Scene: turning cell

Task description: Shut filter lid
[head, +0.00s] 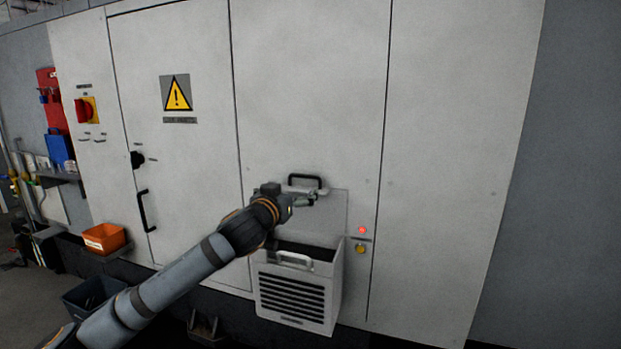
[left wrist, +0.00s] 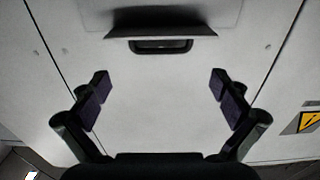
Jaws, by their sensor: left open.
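The filter box (head: 292,299), white with dark slots, sits low on the cabinet front. Its top is open and dark inside, with a pale handle (head: 295,260) at its front. The lid (head: 332,212) stands raised flat against the cabinet above the box. A black handle (head: 305,179) is at the lid's upper edge; it also shows in the left wrist view (left wrist: 160,46), above the fingers. My left gripper (head: 305,199) is in front of the lid, just below this handle. Its fingers (left wrist: 160,88) are spread wide with nothing between them. My right gripper is out of view.
A red lamp (head: 362,230) and a yellow part (head: 360,249) are right of the lid. A black door handle (head: 146,211) projects at left. An orange bin (head: 104,238) and a dark bin (head: 92,293) stand further left.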

